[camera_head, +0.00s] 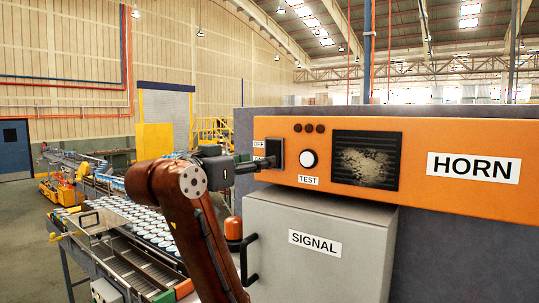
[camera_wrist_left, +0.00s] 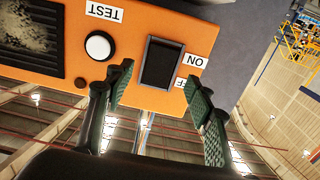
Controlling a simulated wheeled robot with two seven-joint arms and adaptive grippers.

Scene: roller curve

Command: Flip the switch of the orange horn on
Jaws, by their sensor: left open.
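The orange horn (camera_head: 415,188) is a long box with a HORN label at the right. Its black rocker switch (camera_head: 278,152) is at the left end, partly behind my left gripper (camera_head: 250,165). In the wrist view, which is upside down, the switch (camera_wrist_left: 161,63) shows in a dark frame beside an ON label (camera_wrist_left: 197,60) and a partly hidden OFF label. My left gripper (camera_wrist_left: 162,82) is open and empty, its green-padded fingers on either side of the switch's OFF end. I cannot tell whether they touch the horn or which way the rocker is tilted.
A white TEST button (camera_head: 309,159) and a dark grille (camera_head: 366,160) are right of the switch. A grey SIGNAL box (camera_head: 315,250) with a black handle is below, an orange lamp (camera_head: 233,229) at its left. A conveyor (camera_head: 140,225) carries white-topped items at left.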

